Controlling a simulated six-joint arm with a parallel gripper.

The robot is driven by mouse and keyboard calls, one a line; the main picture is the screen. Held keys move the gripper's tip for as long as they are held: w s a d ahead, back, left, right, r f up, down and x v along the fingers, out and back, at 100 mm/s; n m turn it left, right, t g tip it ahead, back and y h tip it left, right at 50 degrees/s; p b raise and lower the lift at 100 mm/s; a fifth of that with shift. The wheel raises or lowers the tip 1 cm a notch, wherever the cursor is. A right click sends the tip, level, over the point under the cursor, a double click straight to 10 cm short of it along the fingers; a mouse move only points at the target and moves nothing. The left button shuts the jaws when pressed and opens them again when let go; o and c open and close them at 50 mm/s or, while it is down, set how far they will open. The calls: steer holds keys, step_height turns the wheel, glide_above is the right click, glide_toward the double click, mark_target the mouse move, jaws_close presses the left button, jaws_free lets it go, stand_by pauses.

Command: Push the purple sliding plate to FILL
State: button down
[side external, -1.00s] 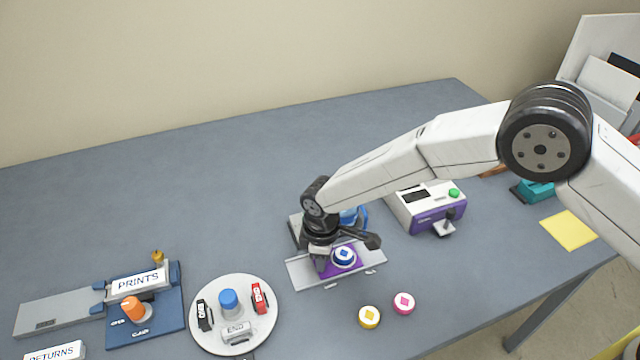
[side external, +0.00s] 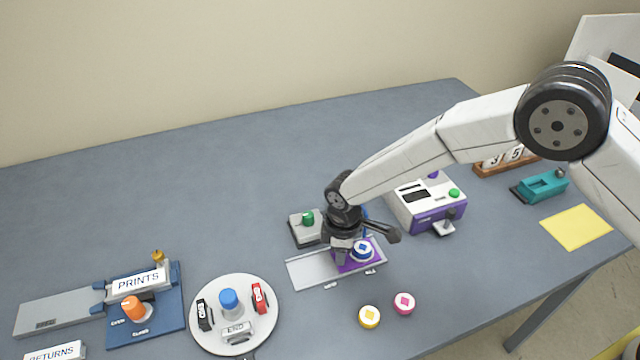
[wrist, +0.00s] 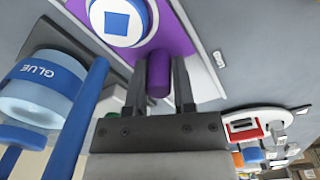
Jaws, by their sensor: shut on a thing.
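The purple sliding plate (side external: 350,263) sits toward the right end of a light grey rail (side external: 310,270) and carries a blue-and-white cap with a square mark (side external: 362,249). In the wrist view the purple plate (wrist: 172,40) has an upright purple post (wrist: 158,75). My gripper (wrist: 160,85) is shut on that post, one finger on each side. In the side view my gripper (side external: 343,250) is just left of the cap and partly hides the plate. Small white labels are on the rail's front edge (side external: 330,286), too small to read.
A white-and-purple machine (side external: 425,205) is to the right. Yellow (side external: 369,317) and pink (side external: 404,303) caps lie in front. A round turntable (side external: 205,335) is at left.

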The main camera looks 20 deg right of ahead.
steer(key=shift+d, duration=0.3)
steer(key=shift+c, duration=2.2)
jaws_free()
steer(key=shift+a+r, duration=0.1)
steer(key=shift+r, duration=0.05)
steer(key=shift+r, duration=0.2)
steer(key=shift+s+r, duration=0.1)
steer(key=shift+r, duration=3.45)
steer(key=shift+r, duration=0.1)
